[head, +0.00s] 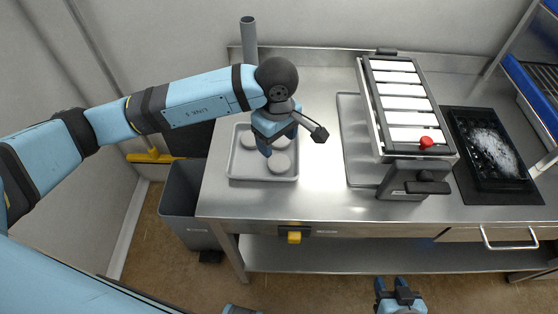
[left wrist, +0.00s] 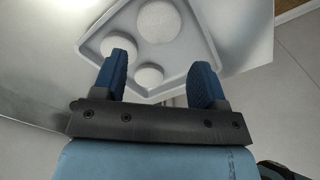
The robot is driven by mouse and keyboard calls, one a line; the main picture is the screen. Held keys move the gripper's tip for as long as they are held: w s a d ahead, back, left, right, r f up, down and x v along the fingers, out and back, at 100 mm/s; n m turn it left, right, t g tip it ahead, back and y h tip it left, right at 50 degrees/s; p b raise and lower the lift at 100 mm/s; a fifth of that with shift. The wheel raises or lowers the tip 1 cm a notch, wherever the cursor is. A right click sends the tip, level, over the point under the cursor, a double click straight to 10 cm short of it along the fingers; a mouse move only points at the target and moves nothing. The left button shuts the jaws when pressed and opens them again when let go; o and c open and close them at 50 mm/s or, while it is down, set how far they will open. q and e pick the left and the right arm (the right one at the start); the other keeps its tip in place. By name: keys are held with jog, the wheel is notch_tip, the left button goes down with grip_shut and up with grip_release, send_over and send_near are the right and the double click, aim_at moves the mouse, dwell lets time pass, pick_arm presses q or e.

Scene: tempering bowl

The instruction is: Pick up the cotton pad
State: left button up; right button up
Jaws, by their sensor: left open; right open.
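Several round, pale cotton pads lie in a light grey tray (head: 235,171) at the left of the steel table; one pad (head: 280,164) shows just right of my left gripper and another pad (head: 250,140) shows to its left. My left gripper (head: 267,150) points down over the tray, open. In the left wrist view three pads show in the tray (left wrist: 205,42): a large pad (left wrist: 158,22), one partly behind the left finger, and one pad (left wrist: 149,75) seen between the open fingers, with nothing gripped. My right gripper (head: 400,284) is open and empty, low in front of the table.
A roller conveyor (head: 400,90) with a red knob (head: 426,142) stands right of the tray on the table (head: 318,165). A black tray with white, frothy-looking contents (head: 490,150) is at the far right. A grey bin (head: 183,190) stands at the table's left. Bare steel lies between tray and conveyor.

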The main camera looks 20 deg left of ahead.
aim_at(278, 161)
pick_arm(q)
notch_tip(278, 161, down, 8)
jog(key=shift+w+r+p, duration=0.1)
jog(key=shift+p, duration=0.4)
jog(key=c, duration=0.6)
